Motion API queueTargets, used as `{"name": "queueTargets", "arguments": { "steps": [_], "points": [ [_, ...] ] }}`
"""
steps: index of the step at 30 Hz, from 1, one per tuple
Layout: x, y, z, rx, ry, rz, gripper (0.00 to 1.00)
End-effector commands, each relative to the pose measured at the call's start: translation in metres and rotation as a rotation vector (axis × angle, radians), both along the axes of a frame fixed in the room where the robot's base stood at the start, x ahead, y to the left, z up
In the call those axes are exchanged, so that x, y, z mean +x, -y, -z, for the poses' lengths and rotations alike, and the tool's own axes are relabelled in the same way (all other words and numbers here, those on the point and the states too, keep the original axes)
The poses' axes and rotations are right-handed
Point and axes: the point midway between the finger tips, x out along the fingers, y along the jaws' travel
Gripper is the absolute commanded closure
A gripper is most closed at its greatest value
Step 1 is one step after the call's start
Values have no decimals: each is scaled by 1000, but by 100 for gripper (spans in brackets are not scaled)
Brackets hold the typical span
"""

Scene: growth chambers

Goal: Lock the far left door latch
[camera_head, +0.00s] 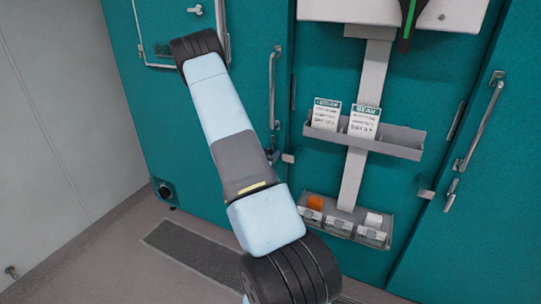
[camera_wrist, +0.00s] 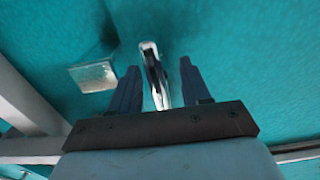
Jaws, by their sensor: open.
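The left door latch (camera_wrist: 156,78) is a narrow metal lever with a dark shaded face, on a teal door. In the wrist view it lies between the two spread fingers of my gripper (camera_wrist: 160,85), with a gap on each side. My gripper is open and holds nothing. A small metal catch plate (camera_wrist: 93,76) sits left of the fingers, apart from the latch. It also shows in the head view (camera_head: 288,158), right of my arm. My arm hides most of the gripper in the head view, where only a small dark part shows beside the door.
A long vertical door handle (camera_head: 274,88) stands above the latch area. The central panel carries a shelf with cards (camera_head: 405,139) and a lower bin (camera_head: 385,243). Another handle (camera_head: 480,125) and latch (camera_head: 450,195) are at right. A floor grate (camera_head: 195,249) lies below.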

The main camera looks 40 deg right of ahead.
Motion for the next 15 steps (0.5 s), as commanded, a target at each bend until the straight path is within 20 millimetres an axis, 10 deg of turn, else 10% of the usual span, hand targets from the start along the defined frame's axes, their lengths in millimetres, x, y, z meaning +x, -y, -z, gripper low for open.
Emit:
{"name": "queueTargets", "arguments": {
  "steps": [15],
  "points": [
    [0,0,0,0,1,0,88]
  ]
}}
